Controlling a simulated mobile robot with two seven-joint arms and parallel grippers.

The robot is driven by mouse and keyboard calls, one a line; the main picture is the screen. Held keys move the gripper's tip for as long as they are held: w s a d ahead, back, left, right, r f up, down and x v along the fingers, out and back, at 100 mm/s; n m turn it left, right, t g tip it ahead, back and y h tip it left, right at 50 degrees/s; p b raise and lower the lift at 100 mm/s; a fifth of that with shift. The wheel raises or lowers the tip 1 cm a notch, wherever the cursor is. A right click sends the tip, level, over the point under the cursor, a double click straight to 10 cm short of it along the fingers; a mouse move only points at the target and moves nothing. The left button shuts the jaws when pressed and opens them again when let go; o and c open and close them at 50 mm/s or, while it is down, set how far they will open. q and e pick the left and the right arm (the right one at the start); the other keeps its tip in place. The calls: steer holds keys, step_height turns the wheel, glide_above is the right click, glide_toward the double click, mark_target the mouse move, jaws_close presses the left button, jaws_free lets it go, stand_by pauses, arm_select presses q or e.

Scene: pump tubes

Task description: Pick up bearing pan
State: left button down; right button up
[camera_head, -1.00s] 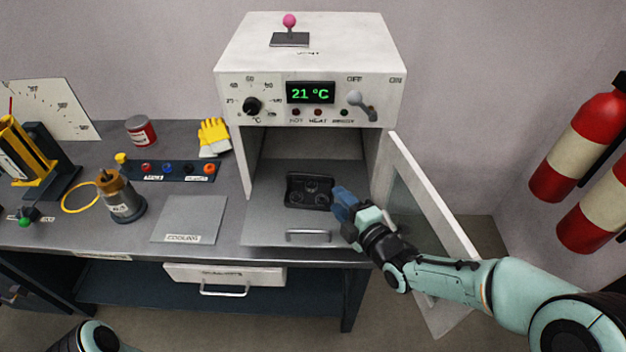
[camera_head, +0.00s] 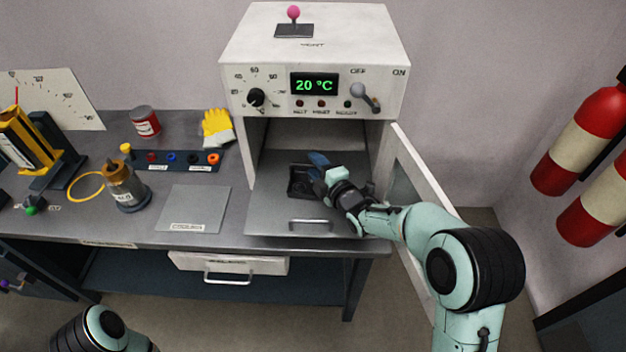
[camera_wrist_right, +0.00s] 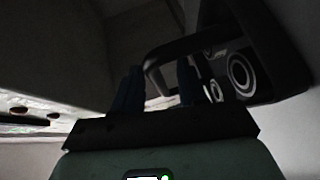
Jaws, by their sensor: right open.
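The bearing pan (camera_head: 297,184) is a small dark tray on the pull-out shelf of the open oven. My right gripper (camera_head: 318,160) has blue fingers and reaches over the pan's right side, hiding part of it. In the right wrist view the pan (camera_wrist_right: 262,40) is at upper right, with ring-shaped bearings inside and a dark loop handle. The two fingers (camera_wrist_right: 160,88) are apart, and the handle's near end shows by the gap between them. I cannot tell whether they touch it. My left gripper is not in view.
The shelf (camera_head: 275,215) has a front handle. Left are a bare cooling plate (camera_head: 195,208), gloves (camera_head: 217,128) and a brown-topped canister (camera_head: 126,185).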

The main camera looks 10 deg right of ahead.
steer(key=shift+w, duration=0.2)
jaws_close()
stand_by(1.2)
steer(key=shift+r, duration=0.2)
